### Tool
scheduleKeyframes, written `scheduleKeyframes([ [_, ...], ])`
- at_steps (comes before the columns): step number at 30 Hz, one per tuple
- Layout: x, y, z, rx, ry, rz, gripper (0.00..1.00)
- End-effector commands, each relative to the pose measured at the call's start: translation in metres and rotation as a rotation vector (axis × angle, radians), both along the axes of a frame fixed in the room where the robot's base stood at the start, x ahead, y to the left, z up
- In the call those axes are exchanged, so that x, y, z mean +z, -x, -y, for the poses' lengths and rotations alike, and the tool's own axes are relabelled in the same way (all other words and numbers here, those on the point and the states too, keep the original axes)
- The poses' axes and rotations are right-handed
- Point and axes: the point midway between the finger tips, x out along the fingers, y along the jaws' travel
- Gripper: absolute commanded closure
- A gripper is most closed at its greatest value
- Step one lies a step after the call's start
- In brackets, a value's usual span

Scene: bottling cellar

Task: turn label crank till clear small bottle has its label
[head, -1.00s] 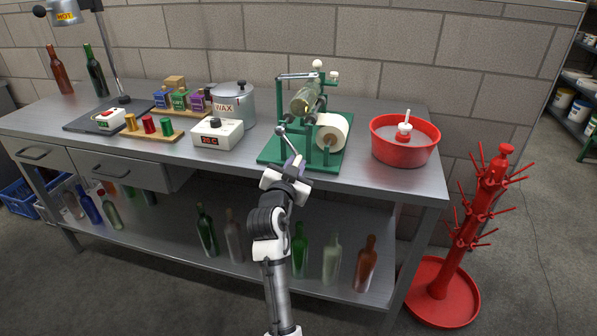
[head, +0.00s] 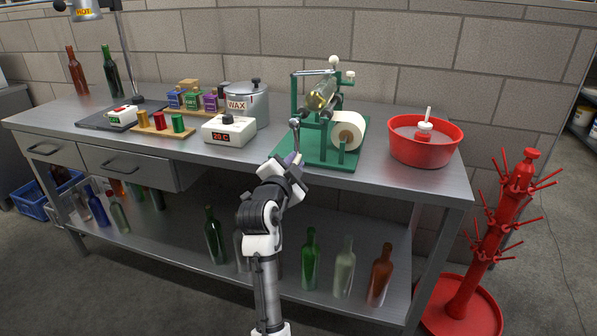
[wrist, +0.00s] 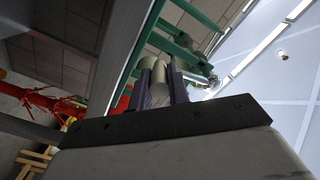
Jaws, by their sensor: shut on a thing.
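The green label machine (head: 312,151) stands on the bench, right of the middle in the head view. A small, clear, faintly greenish bottle (head: 319,99) lies across its rollers. I cannot make out a label on it. The white label roll (head: 349,130) sits at the machine's right. The crank (head: 296,134) hangs at the machine's front left, its lower end at my gripper (head: 291,161). In the wrist view my gripper (wrist: 162,82) is shut on the pale crank handle (wrist: 158,90), which shows between the two fingers. The fingertips are small and partly hidden in the head view.
A red tub (head: 425,152) stands right of the machine, and a white box with a display (head: 229,132) and the wax pot (head: 257,106) stand left. A red bottle tree (head: 487,235) is on the floor at right. Several bottles stand on the lower shelf.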

Motion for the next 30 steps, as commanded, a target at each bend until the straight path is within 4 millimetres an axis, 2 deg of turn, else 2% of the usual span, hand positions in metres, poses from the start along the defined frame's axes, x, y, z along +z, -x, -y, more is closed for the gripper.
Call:
scheduleKeyframes([
  [1, -0.006, -0.001, -0.003, 0.0, -0.025, 0.004, 1.0],
  [8, -0.007, -0.004, -0.013, 0.002, -0.134, 0.038, 1.0],
  [30, 0.0, -0.014, -0.044, 0.003, -0.486, 0.152, 1.0],
])
